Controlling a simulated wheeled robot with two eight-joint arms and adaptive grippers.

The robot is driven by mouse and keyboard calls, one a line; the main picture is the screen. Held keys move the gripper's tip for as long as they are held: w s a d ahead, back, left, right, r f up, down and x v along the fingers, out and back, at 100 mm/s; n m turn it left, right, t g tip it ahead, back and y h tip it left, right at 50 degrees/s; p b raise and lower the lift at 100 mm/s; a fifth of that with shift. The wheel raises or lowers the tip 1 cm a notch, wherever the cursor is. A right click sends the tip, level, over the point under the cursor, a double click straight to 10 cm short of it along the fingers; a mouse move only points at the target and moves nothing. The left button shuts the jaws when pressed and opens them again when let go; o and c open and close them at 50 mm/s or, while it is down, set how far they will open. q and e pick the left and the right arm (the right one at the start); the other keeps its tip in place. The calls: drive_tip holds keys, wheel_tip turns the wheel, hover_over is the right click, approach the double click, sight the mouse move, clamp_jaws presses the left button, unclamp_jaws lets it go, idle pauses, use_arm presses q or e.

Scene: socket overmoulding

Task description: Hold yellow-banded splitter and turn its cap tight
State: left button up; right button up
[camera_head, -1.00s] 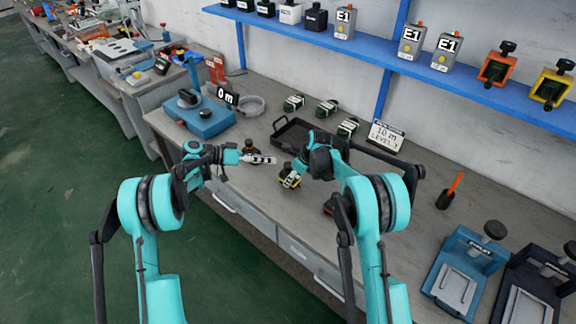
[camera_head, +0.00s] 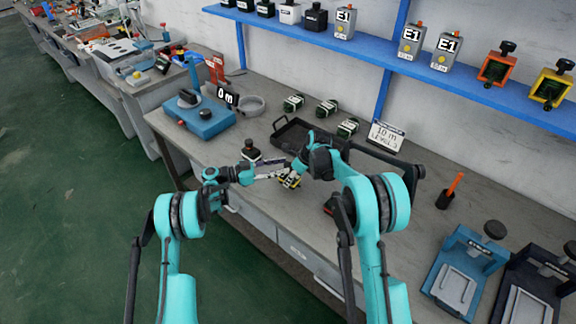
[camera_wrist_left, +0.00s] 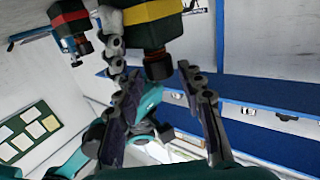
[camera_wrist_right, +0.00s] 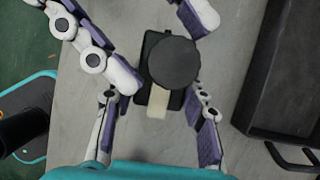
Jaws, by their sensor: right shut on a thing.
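The yellow-banded splitter (camera_head: 289,181) is in my right gripper (camera_head: 293,172), above the front of the bench. In the left wrist view the splitter's yellow band (camera_wrist_left: 153,11) and dark body fill the top, with a black cap (camera_wrist_left: 158,66) toward my left gripper (camera_wrist_left: 162,82). That gripper's fingers are apart on either side of the cap, with visible gaps. In the right wrist view a dark round part (camera_wrist_right: 174,63) and a pale strip lie between my right fingers (camera_wrist_right: 158,112); the yellow band is hidden there. The left fingers (camera_wrist_right: 145,40) come in from the top.
A black tray (camera_head: 285,138) lies behind the grippers, with several green-black units and a level sign (camera_head: 386,136) beyond. A blue press (camera_head: 200,117) is at left.

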sight(288, 164)
use_arm(q)
drive_tip(key=shift+x, duration=1.55)
clamp_jaws()
drive_tip(key=m+g, duration=0.1)
drive_tip(key=g, duration=0.1)
drive_tip(key=shift+g+h, duration=0.3)
drive_tip(key=shift+m, duration=0.3)
unclamp_jaws()
